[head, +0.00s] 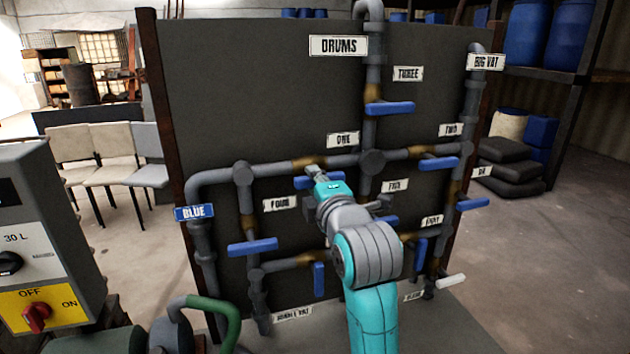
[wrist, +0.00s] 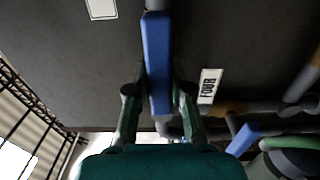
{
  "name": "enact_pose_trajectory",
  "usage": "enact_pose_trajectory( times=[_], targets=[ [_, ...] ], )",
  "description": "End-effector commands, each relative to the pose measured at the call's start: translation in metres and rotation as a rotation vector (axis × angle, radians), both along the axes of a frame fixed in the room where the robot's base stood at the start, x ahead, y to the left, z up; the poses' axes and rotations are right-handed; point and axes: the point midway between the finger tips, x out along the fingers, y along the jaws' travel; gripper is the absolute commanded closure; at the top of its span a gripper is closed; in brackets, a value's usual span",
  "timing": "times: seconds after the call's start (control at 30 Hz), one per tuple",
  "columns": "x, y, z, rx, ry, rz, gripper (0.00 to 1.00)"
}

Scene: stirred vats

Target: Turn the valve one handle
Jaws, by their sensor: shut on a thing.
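The valve one handle is a blue lever (head: 303,183) on the upper horizontal pipe, below and left of the label "ONE" (head: 341,140). In the head view my gripper (head: 318,174) covers part of it; the visible left part lies roughly level, along the pipe. In the wrist view the blue lever (wrist: 157,55) runs between the two fingers of my gripper (wrist: 159,88). My gripper is shut on the lever.
Other blue levers sit close by: valve three (head: 389,108) above right, valve two (head: 438,164) to the right, another (head: 252,247) lower left. The label "FOUR" (wrist: 208,86) is beside my gripper. A control box (head: 40,240) stands at the left.

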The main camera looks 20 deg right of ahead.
Motion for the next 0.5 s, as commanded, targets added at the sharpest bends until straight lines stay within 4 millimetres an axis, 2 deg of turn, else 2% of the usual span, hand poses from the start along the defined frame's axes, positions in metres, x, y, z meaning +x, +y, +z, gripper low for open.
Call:
enact_pose_trajectory(
  times=[0.37, 0.4, 0.47, 0.5],
  targets=[
    [0.0001, 0.0006, -0.0015, -0.004, 0.004, 0.001, 1.00],
    [0.0001, 0.0006, -0.0015, -0.004, 0.004, 0.001, 0.69],
    [0.0001, 0.0005, -0.0014, -0.004, 0.003, 0.001, 0.54],
    [0.0001, 0.0005, -0.0013, -0.004, 0.003, 0.001, 0.53]
  ],
)
